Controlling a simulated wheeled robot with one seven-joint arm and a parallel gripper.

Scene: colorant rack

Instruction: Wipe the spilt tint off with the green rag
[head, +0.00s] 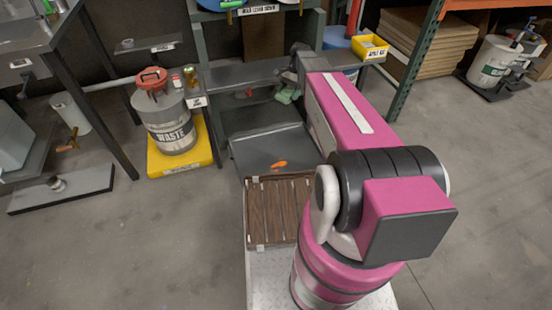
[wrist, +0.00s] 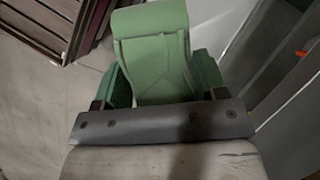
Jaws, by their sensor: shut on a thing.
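My gripper (wrist: 160,82) is shut on the green rag (wrist: 152,45), which shows between its two fingers in the wrist view. In the head view a bit of the rag (head: 288,95) shows beside my pink arm, near the shelf; the fingers there are mostly hidden. An orange spot of spilt tint (head: 279,165) lies on the dark grey surface (head: 255,145) below and left of my arm. The rag is apart from the spot.
A brown slatted tray (head: 280,208) sits nearer to me. A waste drum (head: 167,122) with a red lid stands left on a yellow base (head: 205,140). A yellow bin (head: 370,46) sits on the shelf at right. The floor (head: 475,190) at right is clear.

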